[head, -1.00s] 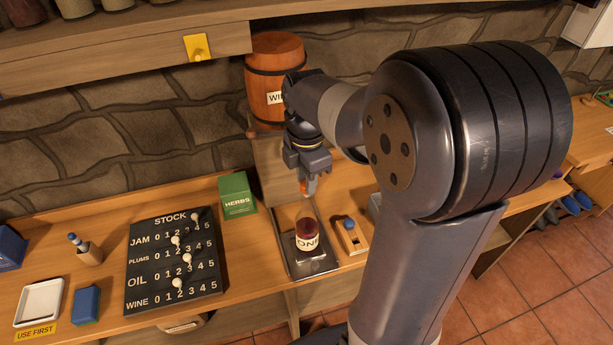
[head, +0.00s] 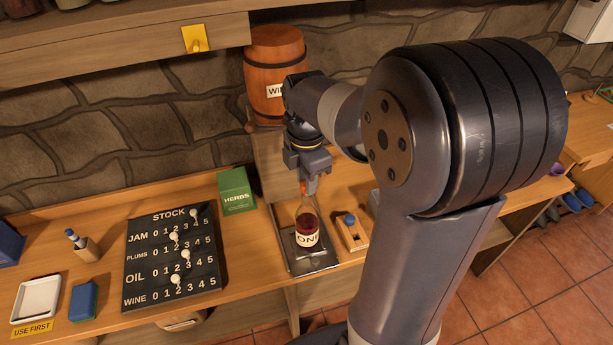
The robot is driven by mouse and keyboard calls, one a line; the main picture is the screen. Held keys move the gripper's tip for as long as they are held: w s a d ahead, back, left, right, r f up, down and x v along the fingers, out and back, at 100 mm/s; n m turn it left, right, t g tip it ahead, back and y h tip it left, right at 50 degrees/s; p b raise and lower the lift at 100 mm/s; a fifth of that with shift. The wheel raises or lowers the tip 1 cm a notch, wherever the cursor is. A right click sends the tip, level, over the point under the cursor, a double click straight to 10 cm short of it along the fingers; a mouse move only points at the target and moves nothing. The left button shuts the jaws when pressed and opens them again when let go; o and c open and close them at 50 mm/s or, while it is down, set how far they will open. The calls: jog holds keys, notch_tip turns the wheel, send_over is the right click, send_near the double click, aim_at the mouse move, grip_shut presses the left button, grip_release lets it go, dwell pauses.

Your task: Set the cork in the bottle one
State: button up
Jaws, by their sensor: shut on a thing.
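The bottle labelled "ONE" (head: 307,226), with dark red wine in it, stands upright on a dark metal tray (head: 318,263) on the bench. My gripper (head: 307,188) points down right above the bottle's mouth. It is shut on a small orange-brown piece, which looks like the cork (head: 303,187). The fingers partly hide the cork and the top of the neck. I cannot tell whether the cork touches the mouth or sits in it.
A wooden block with a blue knob (head: 351,232) stands close right of the tray. A green HERBS box (head: 236,191) and a black stock board (head: 172,262) are to the left. A wine barrel (head: 275,65) stands behind my arm.

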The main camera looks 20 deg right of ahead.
jog(key=shift+f+b, duration=0.3)
jog(key=shift+f, duration=0.15)
jog(key=o, duration=1)
jog(key=shift+r, duration=0.1)
notch_tip(320, 180, up, 11)
jog(key=shift+f, duration=0.15)
jog(key=shift+f, duration=0.1)
